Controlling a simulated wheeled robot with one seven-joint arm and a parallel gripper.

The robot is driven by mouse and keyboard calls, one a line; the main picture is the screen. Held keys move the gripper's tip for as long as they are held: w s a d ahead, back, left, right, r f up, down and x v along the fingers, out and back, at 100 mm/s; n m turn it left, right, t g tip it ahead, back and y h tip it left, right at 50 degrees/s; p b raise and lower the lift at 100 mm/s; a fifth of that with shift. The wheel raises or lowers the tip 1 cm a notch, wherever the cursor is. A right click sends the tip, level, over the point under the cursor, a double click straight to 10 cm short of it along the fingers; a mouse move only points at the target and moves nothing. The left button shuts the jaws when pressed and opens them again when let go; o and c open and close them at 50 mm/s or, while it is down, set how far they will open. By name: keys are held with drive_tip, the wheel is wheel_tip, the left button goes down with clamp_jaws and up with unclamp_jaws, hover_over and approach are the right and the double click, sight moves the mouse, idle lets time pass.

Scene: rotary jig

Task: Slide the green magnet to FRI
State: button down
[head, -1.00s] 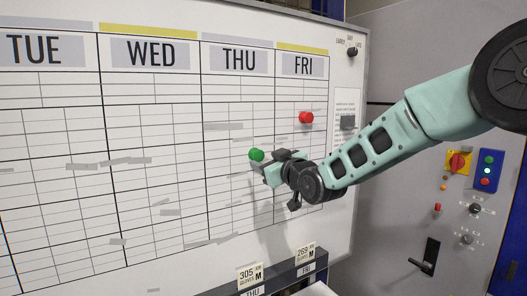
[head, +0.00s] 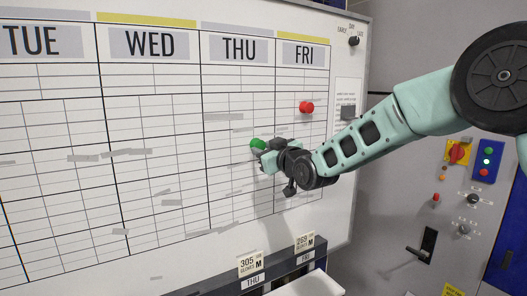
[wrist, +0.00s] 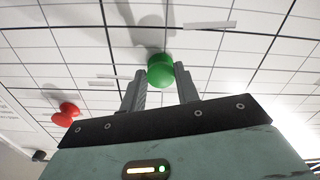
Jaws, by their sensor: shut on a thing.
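The green magnet (head: 258,144) is on the whiteboard (head: 160,215) in the THU column, near its right side. It also shows in the wrist view (wrist: 161,69), between the two fingers. My gripper (head: 262,152) is shut on the green magnet, close to the board; the fingers (wrist: 160,75) touch it on both sides. The FRI heading (head: 305,55) is at the top of the column to the right. The FRI column below it is partly hidden by my gripper and wrist.
A red magnet (head: 306,107) sits in the FRI column, above and right of my gripper; it also shows in the wrist view (wrist: 66,113). Labelled bins (head: 250,265) stand below the board. A grey control panel (head: 400,225) with buttons and a handle is to the right.

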approach(304, 139)
drive_tip(key=x, duration=0.4)
drive_tip(key=shift+w+a+r, duration=0.15)
drive_tip(key=shift+a, duration=0.05)
drive_tip(key=c, duration=1)
unclamp_jaws()
drive_tip(key=shift+w+d, duration=0.1)
drive_tip(key=shift+c, duration=0.2)
drive_tip(key=b+v, duration=0.7)
drive_tip(key=v, duration=1)
drive_tip(key=shift+s, duration=0.25)
